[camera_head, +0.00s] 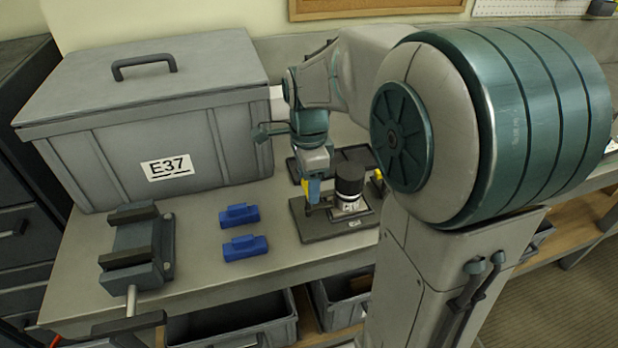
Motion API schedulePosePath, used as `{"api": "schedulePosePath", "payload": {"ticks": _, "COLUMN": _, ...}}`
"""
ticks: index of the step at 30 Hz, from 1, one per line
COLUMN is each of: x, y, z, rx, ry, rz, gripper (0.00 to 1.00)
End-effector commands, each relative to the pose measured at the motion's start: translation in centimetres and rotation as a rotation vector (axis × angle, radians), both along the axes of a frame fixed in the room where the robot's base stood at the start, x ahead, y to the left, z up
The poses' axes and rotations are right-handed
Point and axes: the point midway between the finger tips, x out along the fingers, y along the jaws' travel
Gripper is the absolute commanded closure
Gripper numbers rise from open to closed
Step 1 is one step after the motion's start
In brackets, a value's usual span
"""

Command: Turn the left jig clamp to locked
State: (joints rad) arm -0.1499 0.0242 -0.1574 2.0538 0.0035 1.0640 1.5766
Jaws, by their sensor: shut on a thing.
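The jig clamp in view has a black round knob (350,178) above a pale marked collar (349,203). It stands on a dark flat plate (318,231) near the middle of the bench. A short dark lever (324,208) sticks out to the left at the collar's height. My gripper (313,203) points down at the left side of the knob and is shut on the lever. The fingertips are small here, and the exact grip is hard to see. The markings on the collar are too small to read. My arm hides what lies to the right.
A big grey lidded box labelled E37 (150,120) stands behind and left. Two blue blocks (242,247) lie left of the plate. A grey vise (137,250) sits at the bench's left front. Another dark plate (295,170) lies behind. Grey bins (235,325) are below.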

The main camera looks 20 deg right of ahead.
Motion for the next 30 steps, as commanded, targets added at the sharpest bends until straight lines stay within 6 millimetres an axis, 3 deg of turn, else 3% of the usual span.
{"api": "schedulePosePath", "payload": {"ticks": 2, "x": 0.1, "y": 0.0, "z": 0.1, "rx": 0.001, "ry": -0.003, "rz": -0.003, "gripper": 0.68}}
{"api": "schedulePosePath", "payload": {"ticks": 3, "x": 0.1, "y": 0.0, "z": 0.1, "rx": 0.001, "ry": -0.003, "rz": -0.003, "gripper": 0.37}}
{"api": "schedulePosePath", "payload": {"ticks": 5, "x": 0.1, "y": 0.0, "z": 0.1, "rx": 0.001, "ry": -0.003, "rz": -0.003, "gripper": 0.24}}
{"api": "schedulePosePath", "payload": {"ticks": 17, "x": 0.1, "y": 0.0, "z": 0.9, "rx": 0.001, "ry": -0.003, "rz": 0.000, "gripper": 0.24}}
{"api": "schedulePosePath", "payload": {"ticks": 30, "x": 0.1, "y": 0.0, "z": 10.2, "rx": 0.001, "ry": -0.006, "rz": -0.001, "gripper": 0.24}}
